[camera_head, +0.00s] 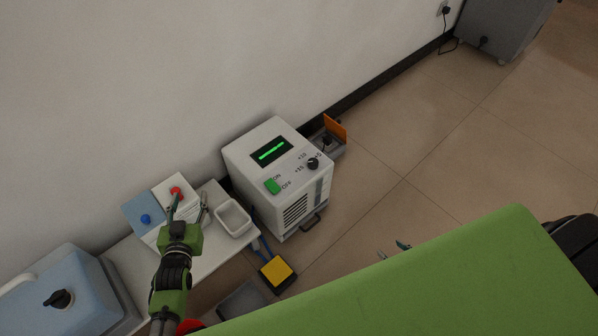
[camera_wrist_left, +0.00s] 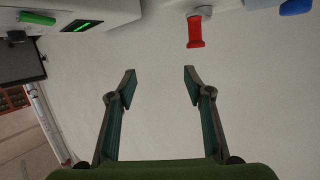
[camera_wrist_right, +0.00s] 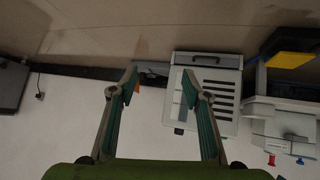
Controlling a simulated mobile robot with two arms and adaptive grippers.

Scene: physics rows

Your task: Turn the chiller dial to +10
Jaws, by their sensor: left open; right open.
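The chiller (camera_head: 270,165) is a white box on the floor by the wall, with a lit green display (camera_head: 271,151) and a green ON/OFF switch (camera_head: 272,186). Its black dial (camera_head: 313,163) sits at the right of the sloping top panel among small printed numbers. I cannot read where the dial points. My left gripper (camera_head: 188,204) is open and empty, left of the chiller and well away from the dial. My right gripper is open and empty in the right wrist view (camera_wrist_right: 160,88). The chiller (camera_wrist_right: 211,75) shows beyond its fingers there, inverted. Neither gripper touches the dial.
A white-and-blue box with a red knob (camera_head: 175,190) and a blue knob (camera_head: 146,219) stands near my left gripper. A white tray (camera_head: 233,219) sits beside it. An orange-lidded floor box (camera_head: 335,127) is right of the chiller. Open floor lies further right.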

